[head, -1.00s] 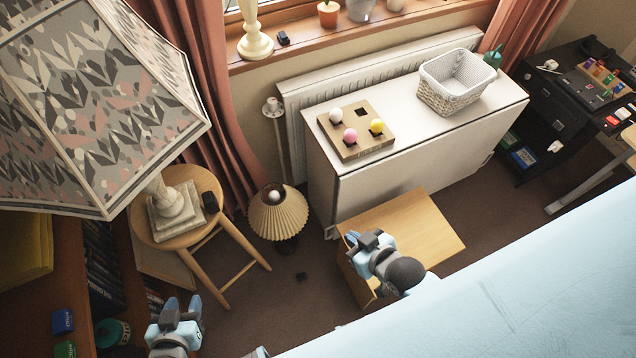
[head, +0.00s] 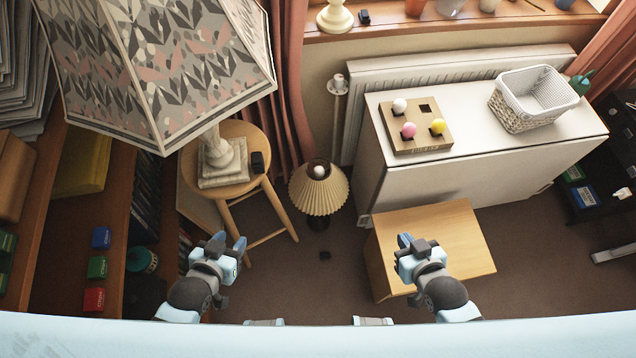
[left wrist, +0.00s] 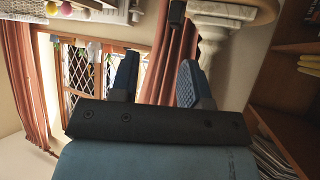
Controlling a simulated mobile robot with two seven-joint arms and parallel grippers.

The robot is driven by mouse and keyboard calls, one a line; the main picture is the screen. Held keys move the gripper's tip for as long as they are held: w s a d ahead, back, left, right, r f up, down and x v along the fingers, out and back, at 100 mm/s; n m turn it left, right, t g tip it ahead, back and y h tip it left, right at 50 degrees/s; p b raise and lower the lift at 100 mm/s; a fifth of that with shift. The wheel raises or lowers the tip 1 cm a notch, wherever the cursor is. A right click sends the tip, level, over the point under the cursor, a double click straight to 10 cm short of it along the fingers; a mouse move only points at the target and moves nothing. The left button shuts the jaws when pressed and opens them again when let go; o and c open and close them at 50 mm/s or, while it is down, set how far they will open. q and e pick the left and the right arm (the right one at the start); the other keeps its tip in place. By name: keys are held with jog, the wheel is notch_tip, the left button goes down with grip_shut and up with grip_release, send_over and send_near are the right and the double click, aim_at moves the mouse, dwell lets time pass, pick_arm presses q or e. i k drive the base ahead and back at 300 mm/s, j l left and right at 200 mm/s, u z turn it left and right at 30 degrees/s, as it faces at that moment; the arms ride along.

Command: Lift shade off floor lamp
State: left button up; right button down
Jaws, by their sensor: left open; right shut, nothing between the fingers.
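A small lamp with a pleated cream shade (head: 319,190) stands on the floor in the middle of the head view. Its bulb shows through the shade's open top, and its dark base (head: 318,223) shows below. My left gripper (head: 228,246) is open and empty, in front of the lamp and to its left, apart from it. In the left wrist view its two fingers (left wrist: 160,82) are spread, with no lamp shade visible between them. My right gripper (head: 415,244) is shut and empty, over or near the low wooden box, right of the lamp.
A large lamp with a patterned shade (head: 165,65) stands on a round wooden stool (head: 241,150) at left. Bookshelves (head: 82,215) line the left edge. A white cabinet (head: 450,180) and low wooden box (head: 435,235) stand right. A small dark object (head: 325,255) lies on the carpet.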

aim_at(324, 196)
jog(key=k+l, duration=0.15)
jog(key=l, duration=0.15)
jog(key=k+l, duration=0.15)
jog(key=k+l+z, duration=0.1)
jog(key=l, duration=0.85)
jog(key=k+l+z, duration=0.1)
jog(key=l, duration=0.45)
jog(key=i+l, duration=0.45)
jog(key=z, duration=0.05)
